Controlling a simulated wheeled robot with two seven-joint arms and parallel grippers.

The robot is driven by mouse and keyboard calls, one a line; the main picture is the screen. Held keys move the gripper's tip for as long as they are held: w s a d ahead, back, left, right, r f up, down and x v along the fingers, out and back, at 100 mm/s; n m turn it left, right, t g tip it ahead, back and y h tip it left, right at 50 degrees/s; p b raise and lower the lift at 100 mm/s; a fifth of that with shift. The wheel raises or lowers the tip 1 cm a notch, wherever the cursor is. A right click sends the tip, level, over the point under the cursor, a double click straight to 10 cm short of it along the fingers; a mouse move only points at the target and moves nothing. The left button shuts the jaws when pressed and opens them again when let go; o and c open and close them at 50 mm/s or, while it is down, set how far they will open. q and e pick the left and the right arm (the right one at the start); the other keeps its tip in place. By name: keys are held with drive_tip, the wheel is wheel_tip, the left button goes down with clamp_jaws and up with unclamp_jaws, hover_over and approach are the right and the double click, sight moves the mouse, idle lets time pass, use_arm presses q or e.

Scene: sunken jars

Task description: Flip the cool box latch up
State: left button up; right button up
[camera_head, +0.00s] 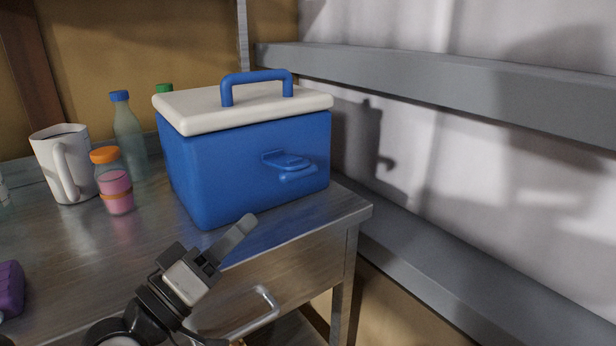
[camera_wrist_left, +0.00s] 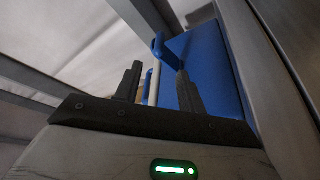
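The blue cool box (camera_head: 245,160) stands upright on the metal table with its white lid (camera_head: 200,108) closed. Its blue latch (camera_head: 287,161) sticks out from the front face, below the lid, towards the right. My left gripper (camera_head: 238,232) is in front of and below the box's front face, apart from the latch. In the left wrist view its two fingers (camera_wrist_left: 158,82) stand apart with nothing held between them. The blue box (camera_wrist_left: 212,65) is beyond the fingers there; I cannot make out the latch for certain. My right gripper is not in view.
A white mug (camera_head: 60,160), an orange-capped jar (camera_head: 115,188) and a blue-capped bottle (camera_head: 127,135) stand left of the box. A purple object (camera_head: 10,288) lies at the left edge. A drawer handle (camera_head: 258,312) juts out below the table top. Grey rails (camera_head: 450,85) run along the right wall.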

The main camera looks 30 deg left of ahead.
sight(296, 177)
use_arm(q)
drive_tip(key=p+x, duration=0.1)
drive_tip(key=x, duration=1.2)
drive_tip(key=shift+w+r+p, duration=0.2)
drive_tip(key=shift+w+p, duration=0.1)
drive_tip(key=shift+p, duration=0.1)
drive_tip(key=shift+w+d+r, duration=0.1)
drive_tip(key=shift+w+r, duration=0.05)
drive_tip(key=shift+w, duration=0.5)
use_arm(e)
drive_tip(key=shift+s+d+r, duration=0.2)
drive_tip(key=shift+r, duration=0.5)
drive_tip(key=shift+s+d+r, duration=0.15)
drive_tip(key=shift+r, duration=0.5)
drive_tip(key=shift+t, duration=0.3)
